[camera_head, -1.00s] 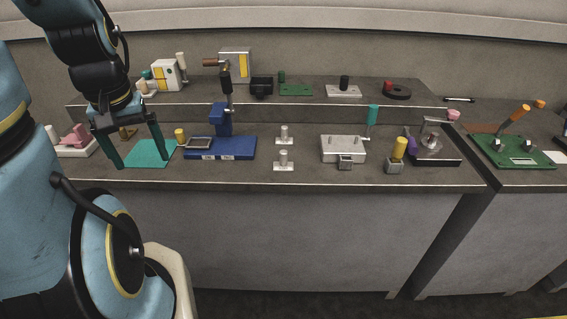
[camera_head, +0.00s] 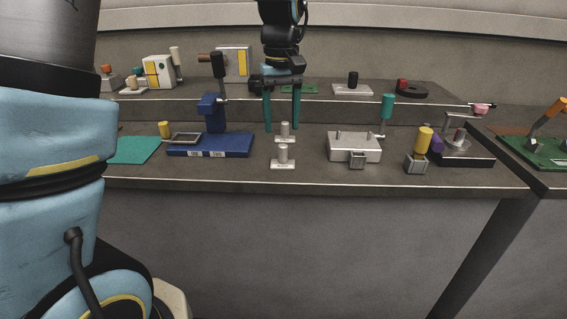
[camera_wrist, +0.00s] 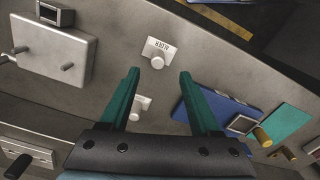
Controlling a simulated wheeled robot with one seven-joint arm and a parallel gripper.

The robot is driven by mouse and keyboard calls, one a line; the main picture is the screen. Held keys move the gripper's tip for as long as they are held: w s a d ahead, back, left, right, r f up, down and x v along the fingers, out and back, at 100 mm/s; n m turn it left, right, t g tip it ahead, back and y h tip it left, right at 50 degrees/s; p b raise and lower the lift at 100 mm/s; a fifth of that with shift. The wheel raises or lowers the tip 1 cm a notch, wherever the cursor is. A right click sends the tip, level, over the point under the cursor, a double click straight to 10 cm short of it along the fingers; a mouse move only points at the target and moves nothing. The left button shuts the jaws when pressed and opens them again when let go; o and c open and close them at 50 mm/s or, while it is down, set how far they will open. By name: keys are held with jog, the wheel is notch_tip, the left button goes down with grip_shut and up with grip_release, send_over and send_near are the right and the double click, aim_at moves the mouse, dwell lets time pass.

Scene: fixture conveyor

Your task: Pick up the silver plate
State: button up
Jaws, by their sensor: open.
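Two small silver plates, each with an upright round post, stand on the bench's lower level: the front one (camera_head: 283,164) and the rear one (camera_head: 285,139). In the wrist view the front plate (camera_wrist: 158,49), with dark lettering, lies just beyond my fingertips.
A blue fixture (camera_head: 212,147) with an upright clamp stands left, beside a teal mat (camera_head: 134,150). A yellow-handled grey block (camera_head: 416,164) and a dark base (camera_head: 463,154) with a round silver piece stand right. A raised shelf (camera_head: 320,110) runs behind.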

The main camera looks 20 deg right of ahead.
aim_at(283, 146)
notch_tip(283, 146, down, 8)
jog(key=shift+s+d+f+p, duration=0.15)
jog(key=shift+f+p, duration=0.1)
jog(key=shift+p, duration=0.35)
jog(key=shift+c, duration=0.3)
grip_shut()
dwell(0.9)
